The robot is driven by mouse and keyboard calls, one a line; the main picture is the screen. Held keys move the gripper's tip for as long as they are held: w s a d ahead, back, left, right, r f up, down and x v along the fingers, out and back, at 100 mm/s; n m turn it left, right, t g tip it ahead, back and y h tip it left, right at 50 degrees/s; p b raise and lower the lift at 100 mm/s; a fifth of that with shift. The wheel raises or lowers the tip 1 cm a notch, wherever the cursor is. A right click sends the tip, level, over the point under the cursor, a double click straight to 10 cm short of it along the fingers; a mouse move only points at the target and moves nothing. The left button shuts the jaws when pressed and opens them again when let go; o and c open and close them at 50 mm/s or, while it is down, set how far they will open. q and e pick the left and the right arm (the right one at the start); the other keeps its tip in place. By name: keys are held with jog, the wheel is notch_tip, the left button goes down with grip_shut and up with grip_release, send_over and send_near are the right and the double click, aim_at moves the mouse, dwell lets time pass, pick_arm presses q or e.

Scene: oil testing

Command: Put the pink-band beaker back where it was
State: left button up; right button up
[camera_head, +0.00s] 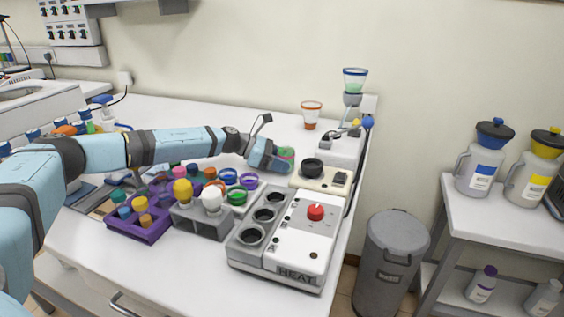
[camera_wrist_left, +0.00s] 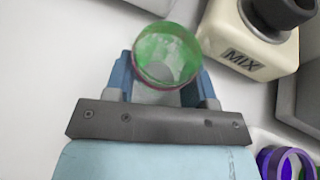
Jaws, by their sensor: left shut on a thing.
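The pink-band beaker (camera_head: 286,157) is in the jaws of my left gripper (camera_head: 277,156), over the table just behind the cream mixer. In the left wrist view, the beaker (camera_wrist_left: 167,50) shows green contents and a reddish-pink edge, with the blue fingers of the gripper (camera_wrist_left: 166,78) on both sides. Several beakers with coloured bands stand in a light tray (camera_head: 259,185) in front of the gripper; blue, purple and green bands show. My arm and gripper hide part of the table behind them. My right gripper is not in view.
The cream mixer (camera_head: 338,178) stands right of the held beaker, and the white heater (camera_head: 300,237) is in front. A grey stand (camera_head: 205,222) and purple rack (camera_head: 140,229) are to the left.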

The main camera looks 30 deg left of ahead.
pick_arm(q)
jog(key=shift+f, duration=0.15)
jog(key=o, duration=0.9)
jog(key=shift+o, duration=0.2)
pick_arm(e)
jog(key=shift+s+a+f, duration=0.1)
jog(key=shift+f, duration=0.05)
pick_arm(q)
jog(key=shift+r, duration=0.35)
jog(key=v, duration=0.6)
jog(key=shift+s+a+p, duration=0.1)
jog(key=shift+a+p, duration=0.15)
jog(key=shift+p, duration=0.15)
jog(key=shift+s+a+r, duration=0.2)
jog(key=shift+s+a, duration=0.05)
jog(key=shift+a, duration=0.1)
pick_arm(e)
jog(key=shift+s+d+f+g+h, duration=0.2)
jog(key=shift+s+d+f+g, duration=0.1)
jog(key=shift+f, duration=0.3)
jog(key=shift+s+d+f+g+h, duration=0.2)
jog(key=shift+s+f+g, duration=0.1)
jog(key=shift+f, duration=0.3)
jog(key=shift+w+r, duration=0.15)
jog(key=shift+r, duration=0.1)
